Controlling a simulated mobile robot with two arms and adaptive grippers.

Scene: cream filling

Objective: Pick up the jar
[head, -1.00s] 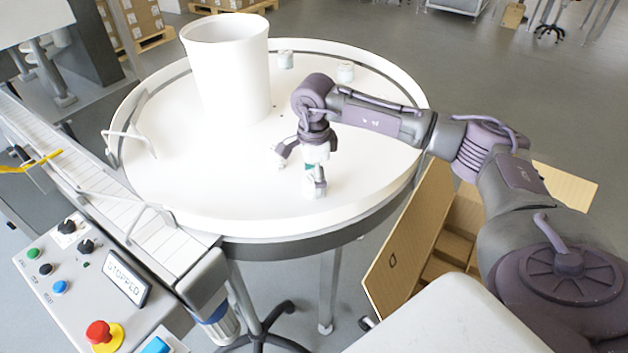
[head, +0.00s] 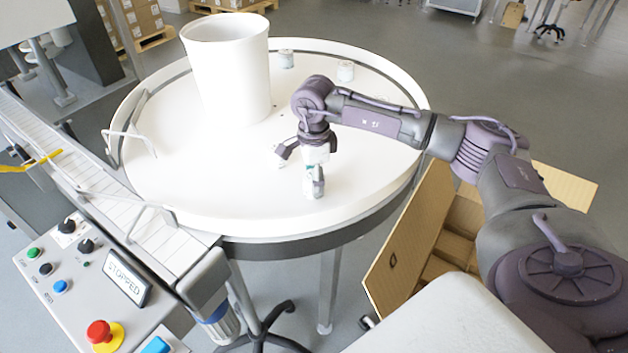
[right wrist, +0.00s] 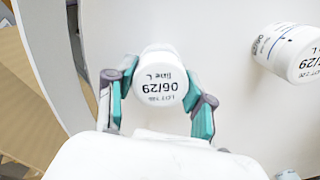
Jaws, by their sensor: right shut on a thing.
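A small white jar (right wrist: 160,72) with a dated lid reading "06/29" stands between the teal-padded fingers of my right gripper (right wrist: 165,92) in the right wrist view. The gripper is shut on this jar. In the head view my right gripper (head: 303,168) is low over the front right part of the white round table (head: 215,190), pointing down. The held jar is mostly hidden by the fingers there. A second white jar (right wrist: 288,55) with the same kind of lid is apart, to the right in the right wrist view. My left gripper is not in view.
A large white bin (head: 228,75) stands on the table, left of my gripper. A conveyor (head: 110,195) meets the table at left. An open cardboard box (head: 408,235) is below at right.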

